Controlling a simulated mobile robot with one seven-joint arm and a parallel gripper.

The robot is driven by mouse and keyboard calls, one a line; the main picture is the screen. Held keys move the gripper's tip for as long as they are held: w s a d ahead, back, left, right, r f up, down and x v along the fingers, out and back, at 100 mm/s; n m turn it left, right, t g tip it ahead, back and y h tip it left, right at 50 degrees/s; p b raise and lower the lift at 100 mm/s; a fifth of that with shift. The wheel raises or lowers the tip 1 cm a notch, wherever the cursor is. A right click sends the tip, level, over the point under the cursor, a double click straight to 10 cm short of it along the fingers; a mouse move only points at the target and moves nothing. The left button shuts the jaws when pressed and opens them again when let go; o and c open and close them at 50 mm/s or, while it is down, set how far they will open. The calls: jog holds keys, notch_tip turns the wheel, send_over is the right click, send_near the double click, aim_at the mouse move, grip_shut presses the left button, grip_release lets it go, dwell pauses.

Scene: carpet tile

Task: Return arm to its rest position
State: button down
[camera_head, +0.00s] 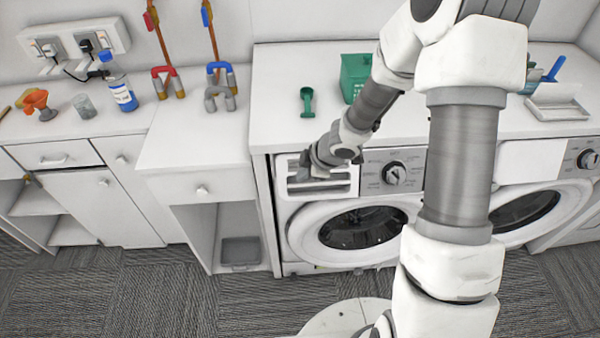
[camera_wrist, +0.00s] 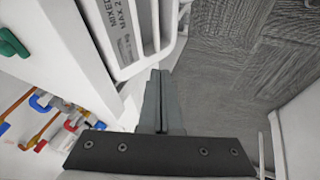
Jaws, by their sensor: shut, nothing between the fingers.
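My gripper (camera_head: 309,169) is at the front of the left washing machine (camera_head: 375,165), by its detergent drawer (camera_head: 320,184). In the wrist view my gripper (camera_wrist: 157,75) has its two grey fingers together, with nothing between them. The fingertips are close to the drawer front (camera_wrist: 125,30), which carries printed text; I cannot tell whether they touch it. My arm reaches from the lower right of the head view up over the machine and down to the drawer, hiding part of the countertop and the machines.
On the white countertop (camera_head: 285,70) are a green scoop (camera_head: 307,102) and a green box (camera_head: 355,77). A second washer (camera_head: 540,200) stands at right. Carpet (camera_head: 150,290) in front is clear.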

jog(key=p+v, duration=0.3)
jog(key=v, duration=0.3)
jog(key=shift+r, duration=0.2)
jog(key=s+d+r+m+t+h+b, duration=0.1)
jog(key=d+r+m+h, duration=0.3)
jog(key=r, duration=0.4)
jog(key=s+d+r+m+t+h+b, duration=0.1)
jog(key=d+r+m+t+h, duration=0.1)
jog(key=d+r+m, duration=0.35)
jog(key=s+a+r+m+g+y+b, duration=0.1)
jog(key=s+r+m, duration=0.3)
jog(key=s, duration=0.5)
jog(key=s+a+r+m+y+b, duration=0.1)
jog(key=s+r, duration=0.4)
jog(key=s, duration=0.5)
jog(key=a+m, duration=0.1)
jog(key=m, duration=0.1)
jog(key=shift+m+g, duration=0.35)
jog(key=shift+g, duration=0.05)
